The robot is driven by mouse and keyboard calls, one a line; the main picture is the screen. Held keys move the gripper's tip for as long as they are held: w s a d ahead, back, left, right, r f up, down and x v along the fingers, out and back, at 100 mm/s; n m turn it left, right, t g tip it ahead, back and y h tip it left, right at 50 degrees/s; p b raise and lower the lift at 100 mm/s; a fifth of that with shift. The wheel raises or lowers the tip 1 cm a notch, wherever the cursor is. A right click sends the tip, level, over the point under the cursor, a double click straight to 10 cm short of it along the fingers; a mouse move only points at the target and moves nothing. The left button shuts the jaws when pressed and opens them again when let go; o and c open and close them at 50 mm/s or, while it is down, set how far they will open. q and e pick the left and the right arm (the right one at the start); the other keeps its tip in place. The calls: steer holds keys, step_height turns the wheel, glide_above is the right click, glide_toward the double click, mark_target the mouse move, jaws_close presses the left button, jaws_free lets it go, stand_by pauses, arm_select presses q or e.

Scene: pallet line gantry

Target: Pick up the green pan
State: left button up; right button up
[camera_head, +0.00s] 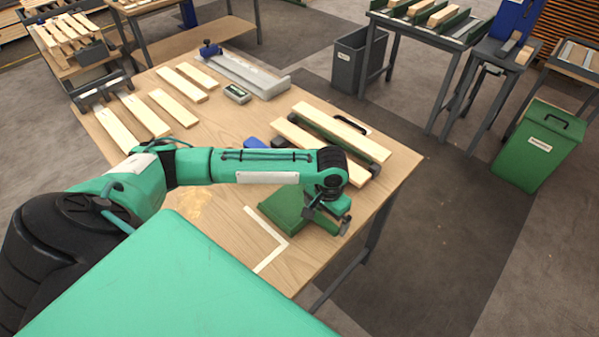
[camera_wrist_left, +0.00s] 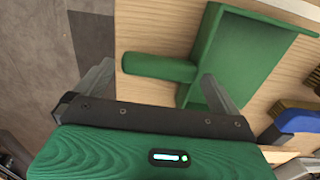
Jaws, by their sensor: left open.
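The green pan (camera_head: 282,206) lies on the wooden table near its front right edge, partly hidden by my left arm. In the left wrist view the pan (camera_wrist_left: 243,48) shows its flat floor and raised walls, with its stubby green handle (camera_wrist_left: 158,67) pointing left. My left gripper (camera_head: 330,219) is open, over the handle side of the pan. In the left wrist view its fingers (camera_wrist_left: 157,76) appear to either side of the handle, one near its free end and one near the pan. I cannot tell the height gap. My right gripper is not in view.
A blue-handled brush (camera_wrist_left: 298,122) lies close to the pan. Wooden slats on a dark rack (camera_head: 325,142) stand behind it. White corner tape (camera_head: 268,240) marks the table (camera_head: 215,222) in front. A grey bin (camera_head: 358,62) and green bin (camera_head: 537,147) stand on the floor.

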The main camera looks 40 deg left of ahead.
mark_target(325, 220)
arm_select(q)
step_height(325, 220, down, 2)
steer(key=shift+f, duration=0.2)
steer(key=shift+a+f, duration=0.1)
steer(key=shift+f, duration=0.25)
steer(key=shift+c, duration=0.7)
steer(key=c, duration=0.7)
steer(key=shift+c, duration=1)
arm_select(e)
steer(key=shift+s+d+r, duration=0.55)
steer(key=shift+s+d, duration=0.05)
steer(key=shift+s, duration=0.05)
arm_select(q)
steer(key=shift+r, duration=0.1)
